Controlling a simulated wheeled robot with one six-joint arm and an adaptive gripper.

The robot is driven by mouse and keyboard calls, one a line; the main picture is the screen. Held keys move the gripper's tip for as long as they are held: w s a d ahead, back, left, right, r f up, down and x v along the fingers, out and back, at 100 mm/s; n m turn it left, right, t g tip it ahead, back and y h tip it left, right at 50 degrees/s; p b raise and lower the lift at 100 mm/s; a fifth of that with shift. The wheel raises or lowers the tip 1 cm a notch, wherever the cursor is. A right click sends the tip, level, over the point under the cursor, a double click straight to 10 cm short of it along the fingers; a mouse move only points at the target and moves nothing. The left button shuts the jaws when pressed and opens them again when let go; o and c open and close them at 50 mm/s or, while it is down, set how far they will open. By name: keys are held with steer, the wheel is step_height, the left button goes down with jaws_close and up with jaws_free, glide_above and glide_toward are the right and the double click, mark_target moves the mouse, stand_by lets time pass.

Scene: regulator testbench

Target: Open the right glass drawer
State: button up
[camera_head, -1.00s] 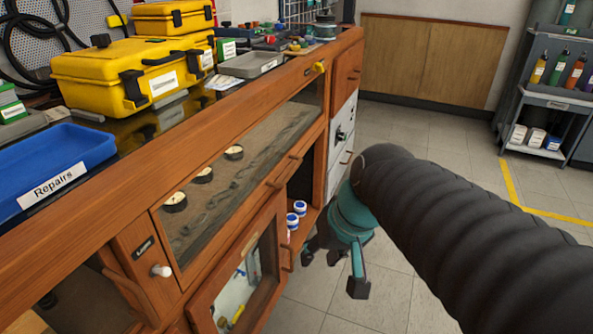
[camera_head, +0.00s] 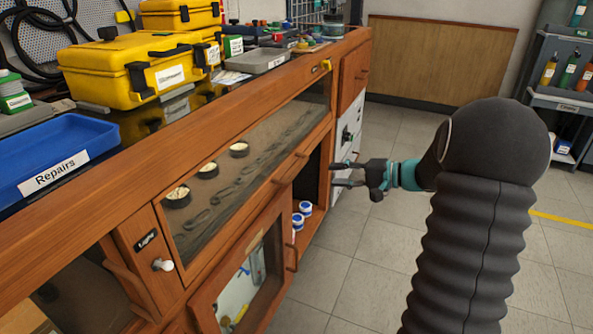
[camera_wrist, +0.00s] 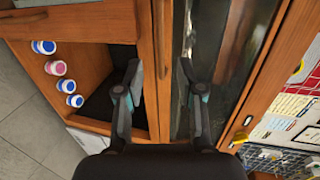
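The right glass drawer (camera_head: 247,170) has a wooden frame and a tilted glass front, with several round gauges visible behind the glass. It looks shut. Its wooden bar handle (camera_head: 290,169) is on the lower part of the front, towards the right end. My gripper (camera_head: 335,174) is open and empty, out in front of the bench to the right of the handle, with its fingers pointing at the bench. In the wrist view my open fingers (camera_wrist: 160,78) lie either side of the wooden drawer rail, with the handle (camera_wrist: 163,40) between and beyond them. I see no contact.
An open shelf with several small lidded jars (camera_wrist: 62,72) lies under the drawer. A glass-doored cabinet (camera_head: 245,280) and a light knob (camera_head: 162,265) are nearby. Yellow cases (camera_head: 135,70) and a blue tray (camera_head: 55,155) stand on the bench. The floor at right is clear.

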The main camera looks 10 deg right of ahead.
mark_target(298, 168)
steer(key=shift+t, duration=0.4)
steer(key=x, duration=0.4)
steer(key=w+x, duration=0.1)
steer(key=x, duration=0.3)
steer(key=d+p+x, duration=0.1)
steer(key=x, duration=0.4)
steer(key=shift+w+f, duration=0.25)
jaws_close()
